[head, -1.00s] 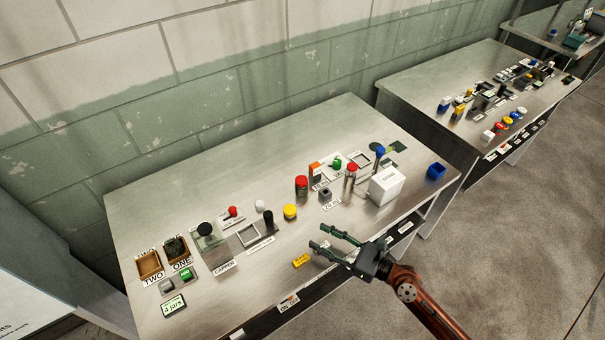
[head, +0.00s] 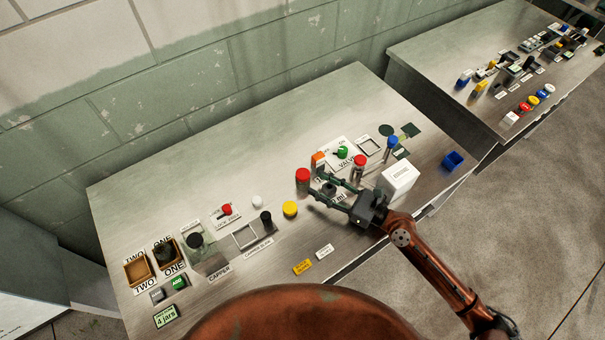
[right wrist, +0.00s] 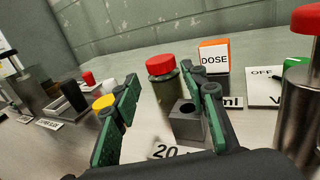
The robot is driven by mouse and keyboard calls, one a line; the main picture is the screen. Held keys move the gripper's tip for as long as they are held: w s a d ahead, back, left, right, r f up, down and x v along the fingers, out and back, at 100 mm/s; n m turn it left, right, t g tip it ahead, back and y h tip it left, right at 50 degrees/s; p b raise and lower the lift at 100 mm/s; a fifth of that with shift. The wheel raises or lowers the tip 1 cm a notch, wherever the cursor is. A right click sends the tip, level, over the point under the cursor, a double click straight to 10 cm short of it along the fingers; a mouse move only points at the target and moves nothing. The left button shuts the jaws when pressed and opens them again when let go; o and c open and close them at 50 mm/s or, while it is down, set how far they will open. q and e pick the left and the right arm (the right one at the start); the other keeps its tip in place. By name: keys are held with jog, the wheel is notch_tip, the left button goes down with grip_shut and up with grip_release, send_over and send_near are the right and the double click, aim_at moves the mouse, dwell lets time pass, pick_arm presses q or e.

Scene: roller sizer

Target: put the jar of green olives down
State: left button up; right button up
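The jar of green olives, with a red lid and dark greenish glass (head: 303,180), stands upright on the metal bench. In the right wrist view the jar (right wrist: 168,90) shows between and just beyond my fingertips. My right gripper (head: 324,187) is open, its green fingers apart and pointing at the jar; it also shows in the right wrist view (right wrist: 163,85). The right finger overlaps the jar's edge in that view; I cannot tell whether it touches. My left gripper is not in view.
A grey block with a hole (right wrist: 187,118) stands right of the jar, near the right finger. Behind it is an orange DOSE block (right wrist: 213,58). A steel cylinder with a red top (right wrist: 300,90) and a white box (head: 397,179) are further right. A yellow knob (head: 290,209) is to the left.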

aim_at(309, 177)
jog(key=x, duration=0.7)
jog(key=shift+r, duration=0.25)
jog(key=shift+d, duration=0.1)
jog(key=shift+c, duration=0.3)
grip_shut()
jog(key=shift+r, duration=0.1)
